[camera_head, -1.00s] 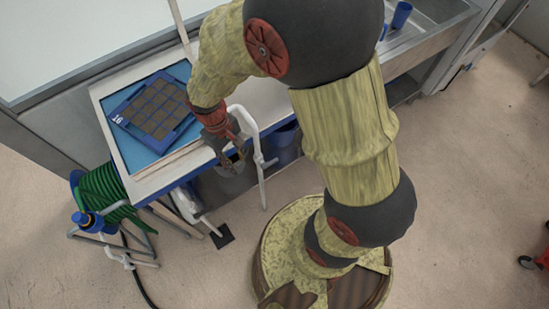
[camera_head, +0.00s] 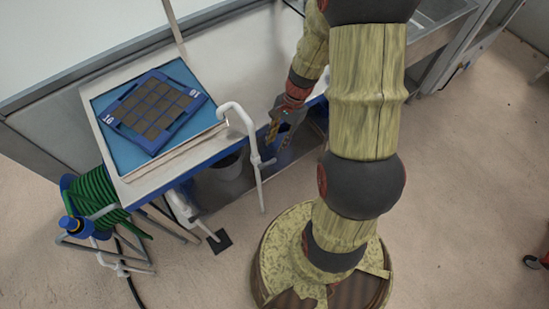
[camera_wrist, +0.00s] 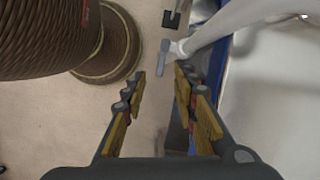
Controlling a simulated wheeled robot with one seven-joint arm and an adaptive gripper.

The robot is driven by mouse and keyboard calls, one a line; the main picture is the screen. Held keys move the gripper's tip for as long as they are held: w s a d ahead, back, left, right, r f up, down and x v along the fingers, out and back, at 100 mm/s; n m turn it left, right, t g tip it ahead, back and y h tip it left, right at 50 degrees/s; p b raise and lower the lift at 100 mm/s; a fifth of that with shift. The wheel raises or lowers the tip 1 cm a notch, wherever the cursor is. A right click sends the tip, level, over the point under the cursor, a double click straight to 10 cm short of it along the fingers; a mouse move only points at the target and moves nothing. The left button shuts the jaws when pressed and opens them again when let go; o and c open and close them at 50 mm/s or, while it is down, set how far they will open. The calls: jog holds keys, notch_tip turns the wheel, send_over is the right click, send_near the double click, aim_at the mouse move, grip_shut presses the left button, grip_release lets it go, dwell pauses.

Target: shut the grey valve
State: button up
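The grey valve handle (camera_wrist: 164,58) shows in the wrist view as a short grey lever on a white standing pipe (camera_wrist: 235,22). In the head view the bent white pipe (camera_head: 251,142) stands at the front edge of the bench, with the small valve lever (camera_head: 268,162) partway down it. My gripper (camera_wrist: 160,86) is open and empty, its two fingers apart, with the lever just beyond the fingertips. In the head view my gripper (camera_head: 274,130) points down right of the pipe. I cannot tell whether it touches the lever.
The bench holds a blue seed tray (camera_head: 118,137) on a light-blue mat (camera_head: 133,162). A grey bucket (camera_head: 222,167) and a blue bin are under the bench. A green hose reel (camera_head: 95,190) stands at the left. The floor in front is mostly clear.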

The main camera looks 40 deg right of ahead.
aim_at(273, 160)
jog(key=f+m+b, duration=0.1)
jog(key=f, duration=0.2)
jog(key=f+b, duration=0.1)
jog(key=f, duration=0.3)
jog(key=a+f+m+b, duration=0.1)
jog(key=f, duration=0.2)
jog(key=shift+f+m+y+b, duration=0.3)
jog(key=shift+f, duration=0.05)
jog(key=c, duration=0.4)
jog(key=c, duration=0.3)
grip_shut()
